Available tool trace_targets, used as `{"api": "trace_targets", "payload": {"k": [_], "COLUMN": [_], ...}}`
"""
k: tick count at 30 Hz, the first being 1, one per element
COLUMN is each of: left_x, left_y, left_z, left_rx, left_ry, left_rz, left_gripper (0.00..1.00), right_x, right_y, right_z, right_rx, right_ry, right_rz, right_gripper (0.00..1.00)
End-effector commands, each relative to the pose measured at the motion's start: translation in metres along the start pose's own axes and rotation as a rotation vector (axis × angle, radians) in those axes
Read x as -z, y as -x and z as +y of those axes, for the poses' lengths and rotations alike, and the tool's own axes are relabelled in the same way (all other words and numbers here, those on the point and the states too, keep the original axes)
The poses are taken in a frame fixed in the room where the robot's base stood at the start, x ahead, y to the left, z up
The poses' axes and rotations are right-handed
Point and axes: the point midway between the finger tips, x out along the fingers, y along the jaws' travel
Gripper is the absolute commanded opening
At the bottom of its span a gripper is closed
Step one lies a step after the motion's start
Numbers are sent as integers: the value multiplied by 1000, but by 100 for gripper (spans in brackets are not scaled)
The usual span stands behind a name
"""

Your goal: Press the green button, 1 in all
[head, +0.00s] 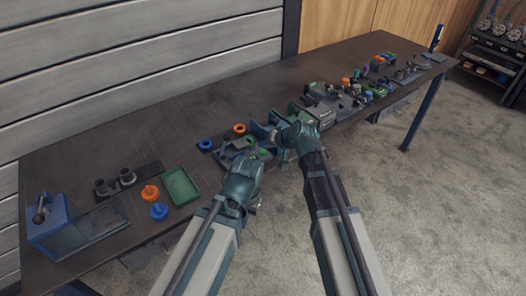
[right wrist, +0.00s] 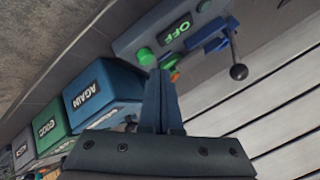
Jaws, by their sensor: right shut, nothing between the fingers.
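In the right wrist view the green button (right wrist: 147,57) sticks out from the end of a grey box (right wrist: 165,25) with a lit green OFF display. My right gripper (right wrist: 158,76) is shut and empty, its fingertips close to the button; I cannot tell whether they touch it. In the head view my right gripper (head: 264,130) is over the middle of the bench, and I cannot make out the button there. My left gripper (head: 238,154) is low over the bench just left of it, its fingers too small and covered to read.
In the right wrist view a lever with a black knob (right wrist: 238,72) stands right of the box, and a blue AGAIN bin (right wrist: 100,92) and green GOOD bin (right wrist: 56,118) lie left. On the bench are a green tray (head: 181,187) and a blue box (head: 47,222); its left-centre back is clear.

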Motion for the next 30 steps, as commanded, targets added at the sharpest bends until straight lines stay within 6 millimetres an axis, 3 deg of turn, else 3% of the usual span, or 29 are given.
{"api": "trace_targets", "payload": {"k": [30], "left_x": [1], "left_y": [-11], "left_z": [1], "left_rx": [0], "left_ry": [0], "left_rz": [0], "left_gripper": [0], "right_x": [-6], "right_y": [-8], "right_z": [6], "right_rx": [0], "right_ry": [0], "right_rz": [0], "right_gripper": [0]}}
